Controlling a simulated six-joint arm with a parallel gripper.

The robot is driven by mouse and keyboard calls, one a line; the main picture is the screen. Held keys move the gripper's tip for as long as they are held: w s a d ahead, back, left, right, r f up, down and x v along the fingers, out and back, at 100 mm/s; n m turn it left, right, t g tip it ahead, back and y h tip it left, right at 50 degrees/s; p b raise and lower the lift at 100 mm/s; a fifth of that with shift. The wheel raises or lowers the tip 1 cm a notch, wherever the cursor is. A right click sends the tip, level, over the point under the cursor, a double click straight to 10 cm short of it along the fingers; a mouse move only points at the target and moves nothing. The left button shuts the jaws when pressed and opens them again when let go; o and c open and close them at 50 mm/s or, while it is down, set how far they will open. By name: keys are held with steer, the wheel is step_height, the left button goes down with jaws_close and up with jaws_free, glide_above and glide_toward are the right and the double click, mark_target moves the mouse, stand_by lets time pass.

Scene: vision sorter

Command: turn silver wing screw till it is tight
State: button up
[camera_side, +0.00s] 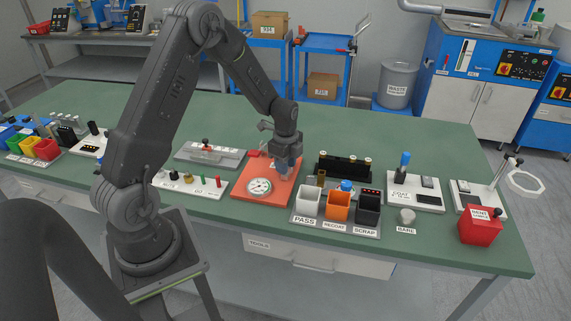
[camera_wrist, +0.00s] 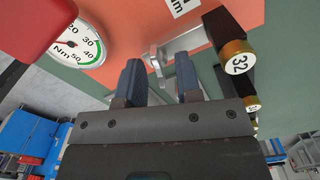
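In the wrist view, a thin silver piece (camera_wrist: 157,62), which looks like the wing screw, stands at the orange plate (camera_wrist: 130,22) just beyond and between my fingertips. I cannot tell whether it touches a finger. My gripper (camera_wrist: 160,72) is open, its two dark blue-grey fingers apart. In the side view my gripper (camera_side: 287,172) points down over the right part of the orange plate (camera_side: 242,192), beside the round white dial gauge (camera_side: 258,186). It hides the screw there. The gauge also shows in the wrist view (camera_wrist: 78,42), marked Nm.
A black block with gold caps (camera_side: 343,164) stands right behind the plate; one cap, marked 32 (camera_wrist: 237,58), is close to my right finger. A PASS, RECOAT and SCRAP tray (camera_side: 330,229) stands to the right. A red part (camera_wrist: 30,25) is near the gauge.

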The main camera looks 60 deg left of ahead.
step_height(320, 180, up, 14)
stand_by(0.6)
steer(key=shift+f, duration=0.1)
steer(key=s+d+r+n+t, duration=0.2)
steer(key=s+d+r+n, duration=0.4)
steer(key=s+d, duration=0.3)
steer(key=s+d+r+n+t, duration=0.3)
steer(key=s+d+r+n, duration=0.3)
steer(key=s+d, duration=0.4)
steer(key=shift+s+n+t, duration=0.3)
steer(key=shift+s+n, duration=0.15)
steer(key=shift+n, duration=0.15)
